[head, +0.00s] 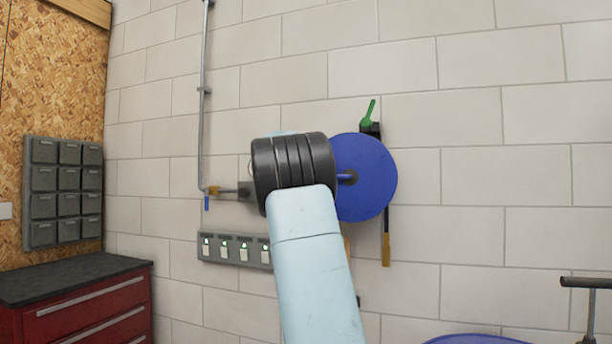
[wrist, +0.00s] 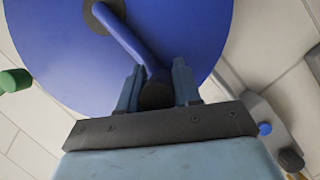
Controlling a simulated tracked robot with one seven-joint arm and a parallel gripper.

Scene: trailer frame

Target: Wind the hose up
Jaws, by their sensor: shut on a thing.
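A blue reel disc (head: 372,185) is on the block wall, partly hidden behind my arm in the head view. The disc also fills the top of the wrist view (wrist: 60,50). A blue crank arm (wrist: 125,38) runs from the grey hub (wrist: 103,15) to a dark handle end (wrist: 157,92). My gripper (wrist: 158,82) is shut on the crank handle, one finger on each side of it. In the head view my own arm hides the gripper and the handle. No hose can be clearly made out.
A green lever (head: 370,112) sticks up beside the disc's top. A metal pipe (head: 203,95) and a switch panel (head: 235,250) are on the wall to the left. A red tool chest (head: 85,305) stands lower left. A blue rounded thing (head: 475,339) shows at the bottom edge.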

